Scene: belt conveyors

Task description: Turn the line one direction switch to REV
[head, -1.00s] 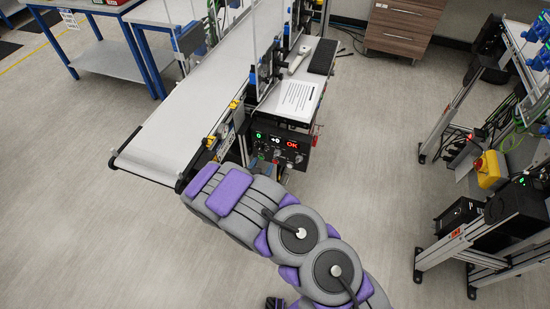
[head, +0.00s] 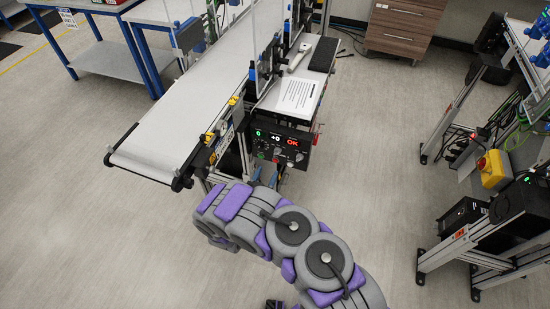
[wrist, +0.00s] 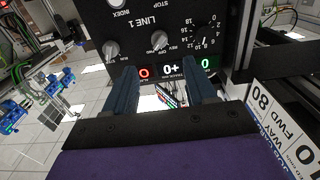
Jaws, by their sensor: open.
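The line one control panel (head: 281,147) is a black box below the conveyor's side shelf, with lit displays. In the wrist view the panel (wrist: 135,20) appears upside down, marked LINE 1. The direction switch (wrist: 157,42) is a small grey knob with REV lettering beside it; its exact setting is too small to tell. My gripper (wrist: 160,68) is open and empty, its two blue fingers apart, pointing at the panel. The direction switch shows between and beyond the fingertips, with no visible contact. In the head view my arm hides part of the space below the panel.
A second knob (wrist: 111,50) and a dial (wrist: 205,40) flank the switch. The white conveyor belt (head: 180,105) runs to the panel's left. A paper sheet (head: 299,96) lies on the shelf above. A yellow emergency-stop box (head: 492,168) stands right. Floor between is clear.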

